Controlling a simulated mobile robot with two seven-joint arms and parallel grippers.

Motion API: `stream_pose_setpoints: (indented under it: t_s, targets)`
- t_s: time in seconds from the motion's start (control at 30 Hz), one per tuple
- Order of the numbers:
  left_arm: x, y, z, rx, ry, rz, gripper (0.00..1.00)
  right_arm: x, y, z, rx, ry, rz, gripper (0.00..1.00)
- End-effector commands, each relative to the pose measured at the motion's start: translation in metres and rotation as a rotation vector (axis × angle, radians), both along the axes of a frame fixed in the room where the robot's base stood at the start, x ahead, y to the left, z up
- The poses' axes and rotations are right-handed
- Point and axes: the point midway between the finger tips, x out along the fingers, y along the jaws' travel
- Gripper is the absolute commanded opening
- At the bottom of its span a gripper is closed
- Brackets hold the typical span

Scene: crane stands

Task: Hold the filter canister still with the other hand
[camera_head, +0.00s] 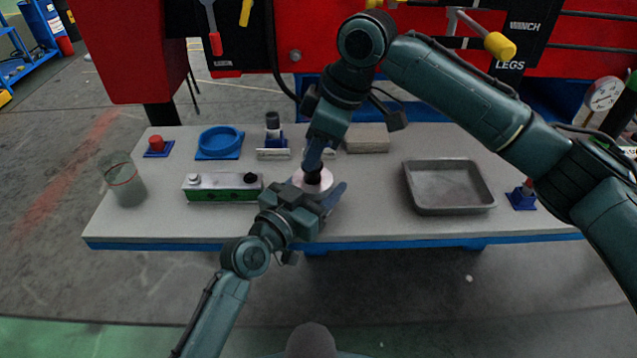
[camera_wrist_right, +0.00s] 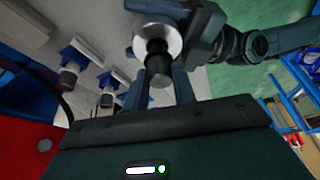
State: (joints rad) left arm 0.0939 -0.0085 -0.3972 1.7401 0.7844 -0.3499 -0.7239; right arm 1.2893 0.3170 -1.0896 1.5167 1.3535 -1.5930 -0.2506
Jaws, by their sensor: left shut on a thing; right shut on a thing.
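The filter canister (camera_head: 325,178) is a pale, upright cylinder with a dark top, near the middle of the table in the head view. My left gripper (camera_head: 316,190) is shut around its pale body from the front. My right gripper (camera_head: 313,160) points down from above and is shut on the dark top. In the right wrist view the canister's pale round end (camera_wrist_right: 173,36) shows with the dark top (camera_wrist_right: 158,62) between my right fingers (camera_wrist_right: 166,88). The left gripper (camera_wrist_right: 170,15) shows behind it. The canister's lower part is largely hidden.
On the table (camera_head: 370,215) stand a clear beaker (camera_head: 123,182), a green-and-white block (camera_head: 222,188), a blue round dish (camera_head: 220,141), a small red-topped part (camera_head: 157,145), a dark-topped fitting (camera_head: 273,128), a grey tray (camera_head: 448,187) and a grey block (camera_head: 367,138).

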Motion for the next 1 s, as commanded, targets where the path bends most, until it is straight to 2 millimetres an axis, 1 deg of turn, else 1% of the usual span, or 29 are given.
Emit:
stream_pose_setpoints:
  t_s: [1.0]
  targets:
    - [0.000,0.000,0.000,0.001,0.001,0.000,0.24,0.000,0.000,0.051,0.001,-0.001,0.001,0.01]
